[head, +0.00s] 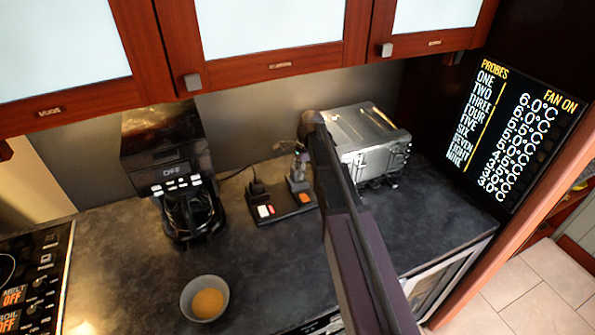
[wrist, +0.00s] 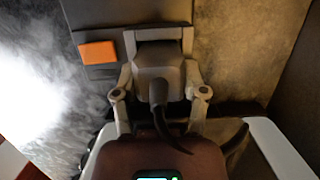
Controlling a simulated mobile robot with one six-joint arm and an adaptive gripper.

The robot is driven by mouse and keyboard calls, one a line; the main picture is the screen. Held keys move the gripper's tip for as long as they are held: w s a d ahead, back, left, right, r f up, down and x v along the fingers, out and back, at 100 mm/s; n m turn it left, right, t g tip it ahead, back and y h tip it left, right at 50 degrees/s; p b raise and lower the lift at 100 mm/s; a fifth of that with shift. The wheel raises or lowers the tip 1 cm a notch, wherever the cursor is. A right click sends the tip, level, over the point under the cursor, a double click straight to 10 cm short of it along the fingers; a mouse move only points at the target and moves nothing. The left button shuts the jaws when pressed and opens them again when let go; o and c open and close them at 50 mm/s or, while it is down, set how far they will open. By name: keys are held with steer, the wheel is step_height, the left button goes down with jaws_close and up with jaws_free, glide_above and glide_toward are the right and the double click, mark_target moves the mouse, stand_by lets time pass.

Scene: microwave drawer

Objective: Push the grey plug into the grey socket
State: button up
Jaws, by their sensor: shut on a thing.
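The grey plug (wrist: 158,66) sits between the fingers of my gripper (wrist: 158,45) in the wrist view, with its dark cable curving down toward the camera. My gripper is shut on the plug. In the head view the plug (head: 297,170) is over the right side of the power strip, beside the orange switch. The grey socket lies under or behind the plug and is mostly hidden; I cannot tell whether the plug is touching it or partly in it. My arm covers the area to the right of the strip.
The dark power strip (head: 273,214) has a red-and-white switch, an orange switch (wrist: 97,53) and a black plug (head: 257,190) at its left. A coffee maker (head: 177,185) stands left, a toaster (head: 365,140) right behind my arm. A bowl (head: 205,298) sits in front.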

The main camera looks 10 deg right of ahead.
steer(key=shift+f+b, duration=0.5)
steer(key=shift+f, duration=0.05)
steer(key=o, duration=1.3)
steer(key=shift+r, duration=0.2)
step_height(320, 180, up, 10)
steer(key=p, duration=1)
steer(key=s+f+n+h+b, duration=0.1)
steer(key=s+f+n+b, duration=0.1)
steer(key=s+n, duration=0.3)
steer(key=s+f+n+g+h+b, duration=0.1)
steer(key=s+f+n+b, duration=0.1)
steer(key=s+n, duration=0.3)
steer(key=s+f+n+g+b, duration=0.1)
steer(key=s+n, duration=0.4)
steer(key=s, duration=0.6)
step_height(320, 180, down, 2)
steer(key=shift+a+n+h+b, duration=0.15)
steer(key=shift+n+h+b, duration=0.25)
steer(key=shift+b, duration=0.3)
